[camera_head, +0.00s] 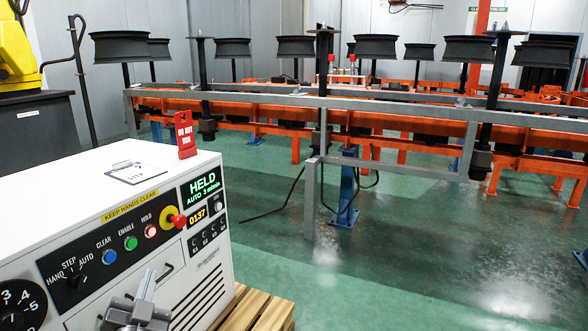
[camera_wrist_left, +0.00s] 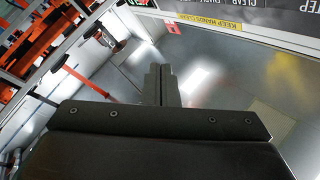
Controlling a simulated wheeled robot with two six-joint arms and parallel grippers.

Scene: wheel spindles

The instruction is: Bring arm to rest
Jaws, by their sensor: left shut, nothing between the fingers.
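My left gripper (camera_head: 145,302) shows at the bottom of the head view, in front of the lower part of the white control cabinet's front (camera_head: 190,285). Its two fingers point up and lie together, with nothing between them. My right gripper is in neither view.
The cabinet panel carries a selector knob (camera_head: 72,281), several coloured buttons and a red stop button (camera_head: 178,220). A red sign (camera_head: 185,134) and a clipboard (camera_head: 136,172) are on top. A wooden pallet (camera_head: 262,310) lies beside it. Grey rails (camera_head: 311,205) front the spindle line.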

